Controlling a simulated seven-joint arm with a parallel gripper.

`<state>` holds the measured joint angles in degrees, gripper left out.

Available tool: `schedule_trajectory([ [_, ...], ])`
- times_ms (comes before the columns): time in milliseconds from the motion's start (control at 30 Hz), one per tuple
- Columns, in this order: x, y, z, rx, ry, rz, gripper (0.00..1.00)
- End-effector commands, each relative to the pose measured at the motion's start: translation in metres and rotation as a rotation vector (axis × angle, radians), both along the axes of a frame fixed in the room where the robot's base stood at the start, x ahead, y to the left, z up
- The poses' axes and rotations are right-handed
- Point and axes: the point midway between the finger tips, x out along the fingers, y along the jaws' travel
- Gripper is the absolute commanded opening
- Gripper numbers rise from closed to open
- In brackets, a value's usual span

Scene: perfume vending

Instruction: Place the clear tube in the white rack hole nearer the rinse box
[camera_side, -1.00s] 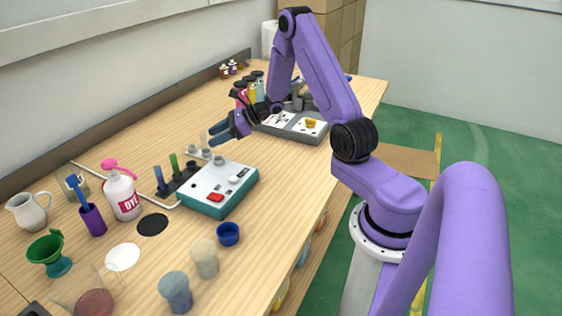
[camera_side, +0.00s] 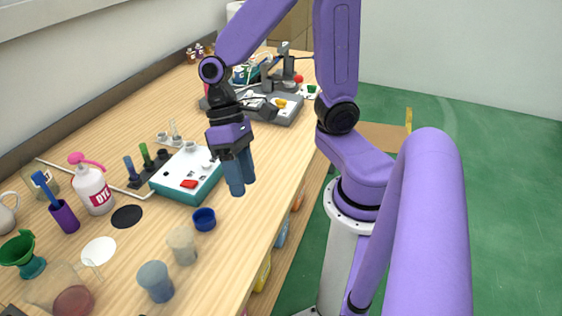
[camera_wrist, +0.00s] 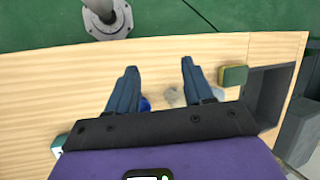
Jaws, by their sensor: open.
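In the side view, the clear tube (camera_side: 174,127) stands upright at the small white rack (camera_side: 163,139), behind the white-topped teal box (camera_side: 183,167) with a red button. This box may be the rinse box; I cannot be sure. Which rack hole the tube is at is too small to tell. My gripper (camera_side: 240,188) points down over bare table, right of the box and apart from the tube. In the wrist view, my gripper (camera_wrist: 156,68) has its two blue fingers spread with nothing between them. The tube and rack are not visible there.
A dark holder (camera_side: 147,172) with blue and green tubes stands left of the box. A blue cup (camera_side: 204,219) and beakers stand in front. A pink-topped dye bottle (camera_side: 94,190) is at left. The wrist view shows a green-topped block (camera_wrist: 233,75) near a dark tray (camera_wrist: 270,88).

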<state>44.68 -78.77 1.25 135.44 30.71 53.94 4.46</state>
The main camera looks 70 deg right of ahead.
Motion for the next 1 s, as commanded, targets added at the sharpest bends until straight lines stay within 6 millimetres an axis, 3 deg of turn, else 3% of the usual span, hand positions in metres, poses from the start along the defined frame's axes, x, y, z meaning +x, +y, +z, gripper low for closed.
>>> schedule_trajectory([
  [33,-0.014,-0.004,0.003,-0.016,-0.052,0.116,0.52],
  [200,-0.045,-0.022,0.009,-0.064,-0.226,0.484,0.52],
  [400,-0.061,-0.037,0.015,-0.091,-0.394,0.798,0.52],
  [600,-0.065,-0.041,0.018,-0.098,-0.464,0.917,0.52],
  [1000,-0.065,-0.042,0.018,-0.099,-0.465,0.920,0.52],
])
